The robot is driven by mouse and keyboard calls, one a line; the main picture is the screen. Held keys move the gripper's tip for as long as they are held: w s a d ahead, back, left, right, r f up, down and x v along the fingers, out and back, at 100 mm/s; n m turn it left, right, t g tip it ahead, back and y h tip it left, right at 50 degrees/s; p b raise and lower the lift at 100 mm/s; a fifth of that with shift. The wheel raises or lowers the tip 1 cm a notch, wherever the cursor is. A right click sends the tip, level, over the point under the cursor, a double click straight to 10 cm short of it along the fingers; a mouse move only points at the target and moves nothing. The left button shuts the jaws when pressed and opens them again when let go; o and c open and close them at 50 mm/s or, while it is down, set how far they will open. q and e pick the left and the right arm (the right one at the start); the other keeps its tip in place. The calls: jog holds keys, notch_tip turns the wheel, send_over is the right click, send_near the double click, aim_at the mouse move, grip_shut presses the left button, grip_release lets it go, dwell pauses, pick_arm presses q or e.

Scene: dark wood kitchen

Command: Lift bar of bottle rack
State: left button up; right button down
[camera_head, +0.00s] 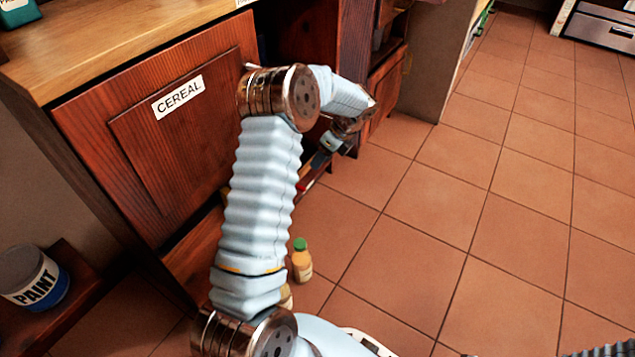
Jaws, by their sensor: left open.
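My left arm comes up from the bottom, bends at the cabinet and reaches down to the right. My left gripper (324,155) is small in the view, low in front of the dark opening right of the cereal door. It is open, with nothing clearly between its fingers. Low wooden parts and small coloured items show just below it, partly behind my arm. I cannot make out the bottle rack's bar, or whether the gripper touches anything. My right gripper is not in view.
A bottle with a green cap (302,262) stands on the tiled floor beside my arm. A paint can (33,278) sits on a low shelf at the left. The floor (470,220) to the right is clear.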

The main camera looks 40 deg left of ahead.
aim_at(302, 187)
pick_arm(q)
jog(key=b+x, duration=0.2)
jog(key=x, duration=1)
jog(key=shift+s+a+f+b, duration=0.1)
jog(key=shift+s+f+b, duration=0.1)
jog(key=shift+f+b, duration=0.1)
jog(key=shift+c, duration=0.2)
grip_shut()
